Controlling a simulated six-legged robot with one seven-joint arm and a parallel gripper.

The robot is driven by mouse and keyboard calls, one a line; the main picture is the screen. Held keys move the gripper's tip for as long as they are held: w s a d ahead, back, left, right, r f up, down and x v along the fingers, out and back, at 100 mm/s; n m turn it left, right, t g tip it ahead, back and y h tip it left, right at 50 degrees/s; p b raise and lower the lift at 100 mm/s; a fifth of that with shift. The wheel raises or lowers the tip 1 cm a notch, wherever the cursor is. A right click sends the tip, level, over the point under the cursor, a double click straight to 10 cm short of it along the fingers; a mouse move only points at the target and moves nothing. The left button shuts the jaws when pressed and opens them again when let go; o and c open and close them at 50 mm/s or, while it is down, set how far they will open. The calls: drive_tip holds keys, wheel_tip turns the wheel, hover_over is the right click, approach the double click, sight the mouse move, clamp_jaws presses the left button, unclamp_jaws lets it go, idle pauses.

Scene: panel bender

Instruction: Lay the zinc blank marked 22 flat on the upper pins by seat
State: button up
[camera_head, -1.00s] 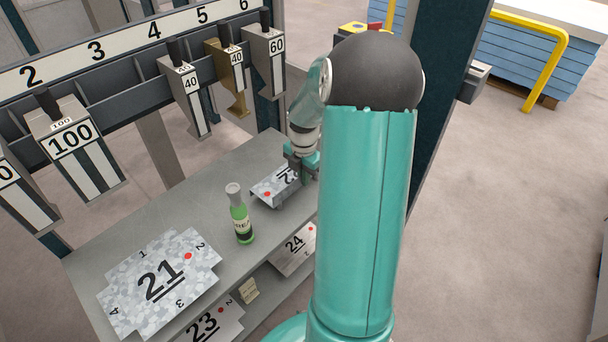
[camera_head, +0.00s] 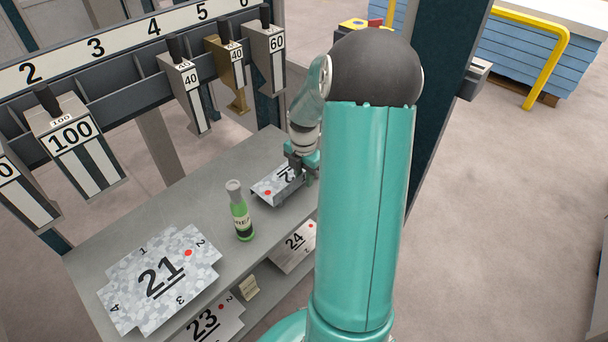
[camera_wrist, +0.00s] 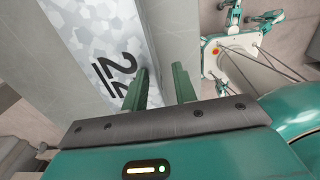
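The zinc blank marked 22 (camera_head: 267,190) is on the upper grey surface, partly hidden by my gripper in the head view. It has a mottled zinc face, a red dot and a dark lower edge. In the wrist view the blank (camera_wrist: 92,32) fills the upper left, its number near the fingers. My gripper (camera_wrist: 160,86) is open, with one finger by the blank's edge and the other apart on the right. Nothing shows clamped between them. In the head view my gripper (camera_head: 302,168) is at the blank's right end. I cannot make out the upper pins.
A green bottle (camera_head: 241,220) stands close to the left of blank 22. Blank 21 (camera_head: 160,278) lies further left on the same surface (camera_head: 207,200). Blanks 23 (camera_head: 210,322) and 24 (camera_head: 295,243) lie on a lower level. A rack of numbered tools (camera_head: 75,150) hangs behind.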

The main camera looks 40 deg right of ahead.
drive_tip(key=shift+r, duration=0.1)
wheel_tip(320, 180, up, 14)
idle(0.5)
idle(0.4)
drive_tip(key=s+a+r+m+t+h, duration=0.1)
drive_tip(key=a+r+m, duration=0.3)
drive_tip(key=a, duration=0.5)
drive_tip(key=s+a+r+m+t+h, duration=0.1)
drive_tip(key=a+r+m, duration=0.35)
drive_tip(key=a, duration=0.55)
drive_tip(key=s+a+m+t+y, duration=0.2)
drive_tip(key=s+a+m+t, duration=0.1)
drive_tip(key=s+a+m, duration=0.6)
drive_tip(key=a+m, duration=0.1)
drive_tip(key=a, duration=0.2)
drive_tip(key=shift+s+a+r+t, duration=0.15)
drive_tip(key=shift+s+a+t, duration=0.05)
drive_tip(key=shift+s+t, duration=0.15)
drive_tip(key=shift+a, duration=0.2)
